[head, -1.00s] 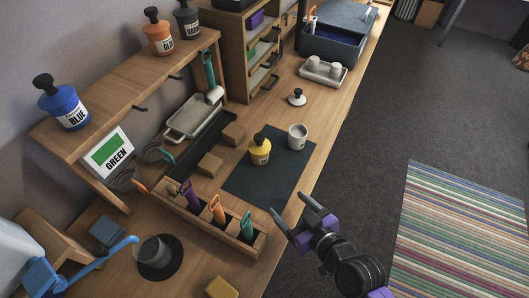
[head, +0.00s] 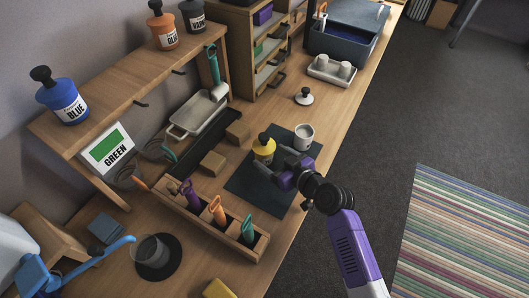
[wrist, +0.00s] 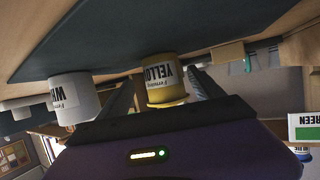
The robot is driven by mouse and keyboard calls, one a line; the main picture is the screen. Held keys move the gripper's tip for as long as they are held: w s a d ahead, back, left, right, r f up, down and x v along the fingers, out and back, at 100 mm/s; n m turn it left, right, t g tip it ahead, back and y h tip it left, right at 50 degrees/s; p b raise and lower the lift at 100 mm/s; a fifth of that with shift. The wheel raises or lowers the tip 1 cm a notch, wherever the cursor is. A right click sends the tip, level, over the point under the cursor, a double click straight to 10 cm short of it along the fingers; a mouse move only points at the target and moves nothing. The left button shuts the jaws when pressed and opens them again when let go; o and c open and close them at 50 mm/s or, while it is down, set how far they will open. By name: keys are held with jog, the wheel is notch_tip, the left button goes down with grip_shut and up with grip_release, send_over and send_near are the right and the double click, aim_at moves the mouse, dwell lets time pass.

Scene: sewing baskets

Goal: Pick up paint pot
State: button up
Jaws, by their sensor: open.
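The yellow paint pot (head: 263,150) with a black knob stands upright on the dark mat (head: 246,199). In the wrist view, which is upside down, the yellow pot (wrist: 163,72) appears between the two fingers, its label reading YELLOW. My gripper (head: 274,161) is open and low over the mat, its fingers pointing at the yellow pot. No grip on it shows, and contact cannot be told. A white pot (head: 304,137) without a lid stands on the mat to the right; in the wrist view the white pot (wrist: 73,98) lies outside the left finger (wrist: 122,99).
Behind the mat stand wooden blocks (head: 213,164); nearer is a wooden tool tray (head: 217,238). A loose white lid (head: 304,96) lies beyond the mat. A blue pot (head: 63,96) and an orange pot (head: 164,27) stand on the shelf (head: 118,89). A GREEN sign (head: 106,150) leans below.

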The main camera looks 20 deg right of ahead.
aim_at(269, 156)
jog(key=x, duration=0.4)
jog(key=shift+a, duration=0.2)
jog(key=shift+s, duration=0.1)
jog(key=shift+r, duration=0.1)
jog(key=c, duration=1.6)
jog(key=shift+c, duration=0.2)
jog(key=shift+r, duration=0.15)
notch_tip(269, 156, up, 19)
jog(key=p, duration=0.1)
jog(key=shift+r+p, duration=0.25)
jog(key=shift+p, duration=0.05)
